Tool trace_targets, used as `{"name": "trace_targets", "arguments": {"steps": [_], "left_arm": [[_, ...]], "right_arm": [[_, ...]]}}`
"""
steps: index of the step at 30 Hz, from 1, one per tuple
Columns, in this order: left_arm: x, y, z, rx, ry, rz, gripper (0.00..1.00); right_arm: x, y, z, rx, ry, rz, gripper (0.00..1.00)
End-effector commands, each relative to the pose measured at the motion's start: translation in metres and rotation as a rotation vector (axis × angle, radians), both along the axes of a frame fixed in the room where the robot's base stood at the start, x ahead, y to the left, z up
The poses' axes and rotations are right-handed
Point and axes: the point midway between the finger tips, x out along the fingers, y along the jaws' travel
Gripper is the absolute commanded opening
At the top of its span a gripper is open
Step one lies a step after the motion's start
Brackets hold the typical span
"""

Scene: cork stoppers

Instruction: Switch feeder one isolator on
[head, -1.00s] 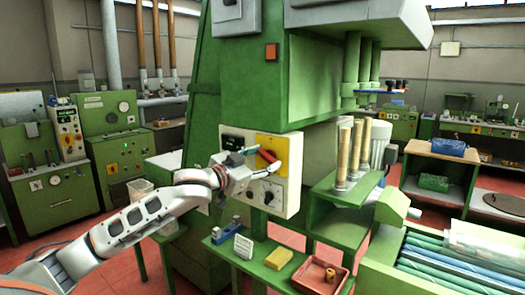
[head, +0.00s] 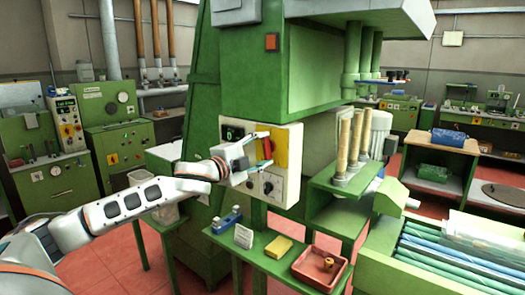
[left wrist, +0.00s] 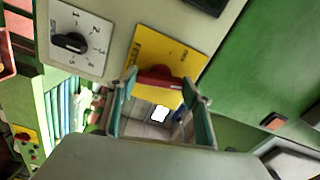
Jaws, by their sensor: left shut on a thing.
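The feeder one isolator appears as a red handle (head: 267,148) on a yellow plate (head: 282,146), on the front of the pale control box of the green machine. My left gripper (head: 265,150) is at the handle, with one finger above it and one below. In the left wrist view the red handle (left wrist: 158,78) lies between the two fingers, with the yellow plate (left wrist: 160,48) behind it. The gripper is shut on the handle. In the head view the handle stands roughly upright, partly hidden by the fingers. My right gripper is not in view.
A black selector knob (left wrist: 70,42) on a numbered plate sits beside the yellow plate. Wooden rods (head: 343,147) stand at the right.

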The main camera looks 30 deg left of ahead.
Motion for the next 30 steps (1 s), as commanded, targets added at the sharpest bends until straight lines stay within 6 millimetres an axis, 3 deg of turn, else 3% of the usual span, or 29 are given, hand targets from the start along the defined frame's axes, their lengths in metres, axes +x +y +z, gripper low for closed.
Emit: {"name": "trace_targets", "arguments": {"steps": [12,29,30], "left_arm": [[-0.0001,-0.0008,-0.0012,0.192,-0.013,-0.001,0.28],[-0.0002,-0.0008,-0.0011,0.22,-0.016,-0.001,0.28],[-0.0002,-0.0008,-0.0011,0.22,-0.016,-0.001,0.57]], "right_arm": [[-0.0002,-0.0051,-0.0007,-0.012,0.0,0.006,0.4],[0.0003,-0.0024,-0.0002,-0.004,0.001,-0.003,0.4],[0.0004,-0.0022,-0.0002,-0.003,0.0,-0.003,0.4]]}}
